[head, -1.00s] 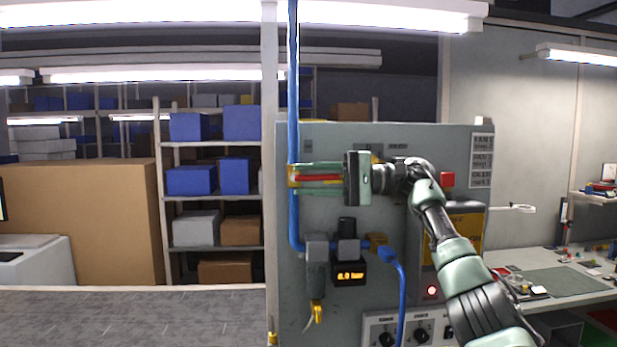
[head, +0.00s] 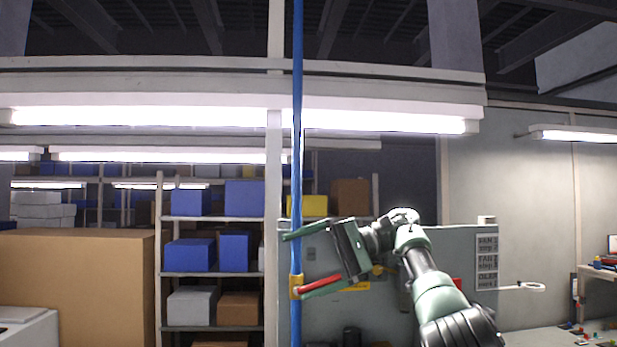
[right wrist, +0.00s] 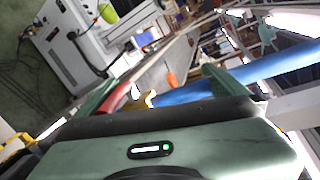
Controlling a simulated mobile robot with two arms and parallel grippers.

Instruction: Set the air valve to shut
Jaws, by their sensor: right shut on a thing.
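The air valve (head: 296,287) is a yellow body on a vertical blue pipe. Its red handle (head: 320,284) points right, across the pipe, tilted slightly up. My right gripper (head: 306,264) is at the handle, tilted. Its two green fingers stand apart, one above and one below, with the handle lying close along the lower finger. It is shut on the handle, though the grip contact is hard to see. In the right wrist view the red handle (right wrist: 116,98) lies by the left finger and the blue pipe (right wrist: 235,78) runs past the fingers. My left gripper is out of view.
The grey panel (head: 455,245) stands behind my right arm, with labels at its right. Shelves with blue boxes (head: 243,197) stand behind at left, beside a large brown box (head: 75,270). A thin ring-ended rod (head: 530,287) sticks out at right.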

